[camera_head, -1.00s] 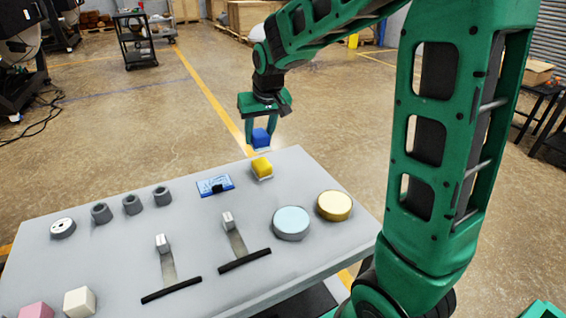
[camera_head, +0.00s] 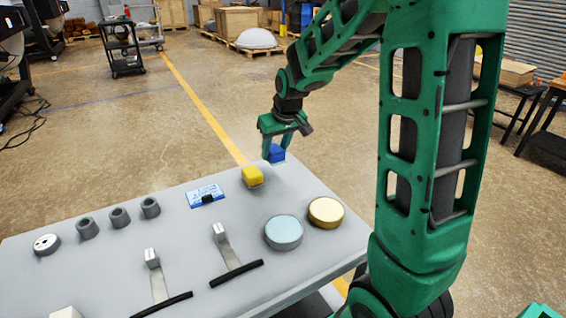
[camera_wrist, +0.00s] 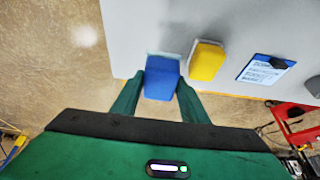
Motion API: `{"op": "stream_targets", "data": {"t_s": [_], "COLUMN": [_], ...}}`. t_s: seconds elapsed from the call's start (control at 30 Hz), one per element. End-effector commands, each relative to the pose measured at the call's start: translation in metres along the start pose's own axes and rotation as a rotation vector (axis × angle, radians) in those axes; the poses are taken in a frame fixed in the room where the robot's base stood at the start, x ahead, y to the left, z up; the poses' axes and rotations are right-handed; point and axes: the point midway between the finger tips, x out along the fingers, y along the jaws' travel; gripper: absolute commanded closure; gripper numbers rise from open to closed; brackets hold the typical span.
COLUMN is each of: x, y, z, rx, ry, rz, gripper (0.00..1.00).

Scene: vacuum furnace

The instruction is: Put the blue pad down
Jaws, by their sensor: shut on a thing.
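The blue pad (camera_head: 277,154) is a small blue block with a pale underside, held between the fingers of my gripper (camera_head: 280,152) at the table's far corner. In the wrist view the blue pad (camera_wrist: 161,78) sits between both fingertips, over the table's edge. I cannot tell whether its underside touches the table (camera_head: 120,271). A yellow pad (camera_head: 252,176) stands on the table close beside it, a small gap apart; it also shows in the wrist view (camera_wrist: 206,61).
A blue-and-white card with a black clip (camera_head: 206,195) lies left of the yellow pad.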

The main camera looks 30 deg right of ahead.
Motion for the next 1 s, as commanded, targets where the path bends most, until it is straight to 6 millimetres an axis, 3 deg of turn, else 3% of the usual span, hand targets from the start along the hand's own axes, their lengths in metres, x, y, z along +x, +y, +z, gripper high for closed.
{"op": "stream_targets", "data": {"t_s": [0.1,0.23,0.63,0.97,1.0], "x": [0.011,0.016,0.049,0.052,0.052], "y": [0.019,0.029,0.030,0.031,0.031], "z": [0.004,0.007,0.021,0.021,0.022], "rx": [0.003,0.002,0.001,0.002,0.002], "ry": [-0.002,-0.001,-0.002,-0.001,-0.001], "rz": [0.001,0.001,0.000,0.000,0.000], "gripper": [0.78,0.78,0.78,0.78,0.55]}}
